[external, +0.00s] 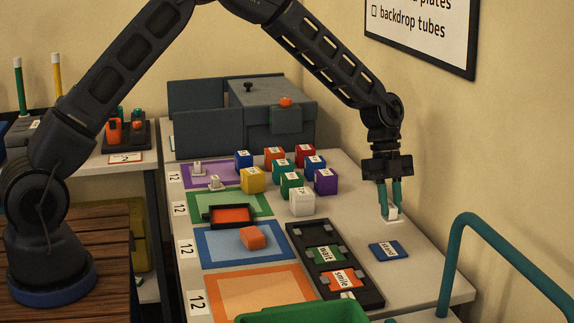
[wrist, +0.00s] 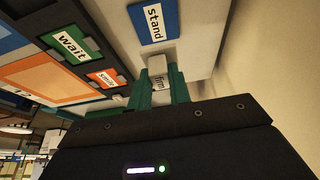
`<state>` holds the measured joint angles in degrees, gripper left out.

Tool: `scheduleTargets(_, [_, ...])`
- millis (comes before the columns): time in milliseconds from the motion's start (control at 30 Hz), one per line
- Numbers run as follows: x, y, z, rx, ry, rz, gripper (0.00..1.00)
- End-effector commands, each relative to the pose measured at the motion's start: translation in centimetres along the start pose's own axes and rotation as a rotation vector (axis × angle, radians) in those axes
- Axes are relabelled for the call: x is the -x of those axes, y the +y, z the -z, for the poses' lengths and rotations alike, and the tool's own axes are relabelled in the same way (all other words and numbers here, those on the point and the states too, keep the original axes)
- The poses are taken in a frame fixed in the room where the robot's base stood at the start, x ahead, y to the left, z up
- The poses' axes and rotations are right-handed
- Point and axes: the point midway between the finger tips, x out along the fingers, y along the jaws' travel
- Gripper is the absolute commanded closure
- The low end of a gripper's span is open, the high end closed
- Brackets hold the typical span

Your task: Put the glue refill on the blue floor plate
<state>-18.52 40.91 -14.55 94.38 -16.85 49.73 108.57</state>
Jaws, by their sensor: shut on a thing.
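My gripper (external: 390,200) has its green fingers pointing down and shut on a small white block (external: 392,213) at the right side of the table. In the wrist view the block (wrist: 156,66) sits between the fingers (wrist: 158,88), with a label that seems to read "film". No label I can read says glue refill. The block is at or just above a pale patch on the tabletop; I cannot tell if it touches. A blue plate (external: 389,251) marked "stand" lies flat and bare just in front of the block; it also shows in the wrist view (wrist: 154,20).
A black rack (external: 303,241) holds a green "wait" plate (external: 325,254) and an orange "smile" plate (external: 342,279). Several coloured cubes (external: 253,180) stand farther back. An orange block (external: 252,238) lies on a blue mat (external: 211,251). A teal rail (external: 448,258) and the wall bound the right.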

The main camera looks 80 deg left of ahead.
Motion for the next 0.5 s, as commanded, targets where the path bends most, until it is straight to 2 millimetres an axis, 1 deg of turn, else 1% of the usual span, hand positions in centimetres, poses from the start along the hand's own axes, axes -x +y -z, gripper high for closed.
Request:
scheduleTargets(33, [-1.0,0.1,-0.3,0.001,0.001,-0.004,1.00])
scheduleTargets(100, [-2.0,0.0,-0.7,0.000,0.001,-0.002,1.00])
scheduleTargets(200, [-2.8,0.0,-1.0,0.000,0.001,-0.002,1.00])
scheduleTargets(367, [-3.5,0.0,-1.4,0.000,0.001,-0.001,1.00])
scheduleTargets(500, [-4.8,0.0,-1.9,0.001,0.000,-0.002,1.00])
